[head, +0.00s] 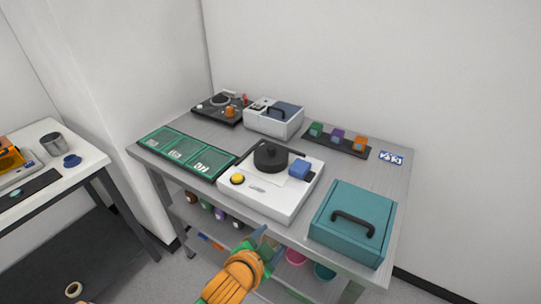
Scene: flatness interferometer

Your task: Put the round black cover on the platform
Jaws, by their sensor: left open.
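The round black cover (268,162), with a knob on top, sits upright on the white instrument (258,203) in the middle of the bench. A platform under the cover cannot be made out separately. The instrument also carries a yellow button (237,179) and a blue block (299,169), which is right of the cover. My left gripper (267,240) is open and empty, in front of the bench's near edge and apart from the cover. My right gripper is not in view.
A teal case (353,221) with a black handle stands at the right. A green three-part tray (184,153) lies left of the instrument. A turntable-like device (220,106), a grey-white box (273,120) and a rack of coloured blocks (336,143) line the back.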

